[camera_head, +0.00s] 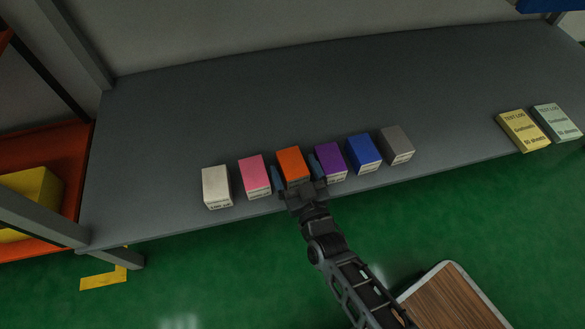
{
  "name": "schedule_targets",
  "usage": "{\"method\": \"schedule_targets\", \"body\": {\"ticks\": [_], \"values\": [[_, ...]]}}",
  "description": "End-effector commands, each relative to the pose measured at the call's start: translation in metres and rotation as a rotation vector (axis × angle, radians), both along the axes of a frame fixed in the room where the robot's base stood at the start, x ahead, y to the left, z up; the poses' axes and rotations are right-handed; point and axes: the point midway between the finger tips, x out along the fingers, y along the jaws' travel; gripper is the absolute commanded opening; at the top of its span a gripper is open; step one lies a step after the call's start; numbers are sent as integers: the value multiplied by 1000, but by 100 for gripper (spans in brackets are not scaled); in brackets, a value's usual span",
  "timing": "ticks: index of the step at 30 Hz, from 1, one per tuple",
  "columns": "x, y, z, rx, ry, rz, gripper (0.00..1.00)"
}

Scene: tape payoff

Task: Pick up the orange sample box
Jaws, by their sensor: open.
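The orange sample box (291,164) stands near the front edge of the grey table, in a row of similar boxes. The pink box (254,173) is on its left and the purple box (329,158) is on its right. My gripper (296,178) is open at the front of the orange box. One bluish finger shows in the gap on the box's left and the other in the gap on its right. The gripper body hides the lower front of the box. I cannot tell whether the fingers touch it.
A white box (216,186), a blue box (363,151) and a grey box (397,145) complete the row. Two test log pads, yellow (524,131) and green (557,121), lie at the right. The table (230,95) is clear behind the row. An orange shelf (62,150) stands at left.

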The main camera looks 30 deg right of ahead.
Motion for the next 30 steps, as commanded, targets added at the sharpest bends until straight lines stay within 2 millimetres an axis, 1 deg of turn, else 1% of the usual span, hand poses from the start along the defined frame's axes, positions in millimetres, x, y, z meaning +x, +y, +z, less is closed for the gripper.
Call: {"method": "schedule_targets", "body": {"ticks": [3,10,11,27,29,30], "values": [[8,-2,-1,-1,0,-1,94],[9,-2,0,-1,1,0,94],[9,-2,0,-1,1,0,92],[8,-2,0,-1,1,0,40],[8,-2,0,-1,1,0,35],[8,-2,0,-1,0,0,34]]}}
